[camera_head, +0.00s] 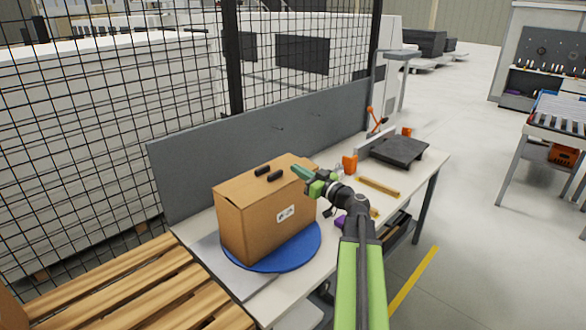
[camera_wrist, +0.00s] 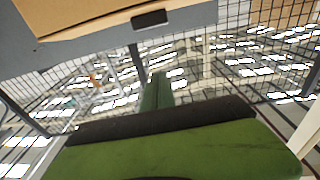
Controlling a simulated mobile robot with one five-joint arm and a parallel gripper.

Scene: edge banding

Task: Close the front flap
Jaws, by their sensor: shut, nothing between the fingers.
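The brown cardboard box (camera_head: 246,222) stands on a round blue turntable (camera_head: 297,252) on the workbench. Its top looks mostly flat and covered, with two small black blocks (camera_head: 262,170) on it. I cannot make out the front flap as a separate panel. My gripper (camera_head: 299,172) is shut and empty at the right part of the box's top; whether it touches the cardboard is unclear. In the wrist view, the shut green fingers (camera_wrist: 157,90) point away from the camera, and the cardboard (camera_wrist: 85,14) with a black block (camera_wrist: 150,19) shows at the upper left.
A grey panel (camera_head: 195,172) and mesh fence stand behind the bench. Orange parts (camera_head: 349,164), a yellow bar (camera_head: 378,187) and a dark plate (camera_head: 400,150) lie to the right. A wooden pallet (camera_head: 130,290) is at the lower left.

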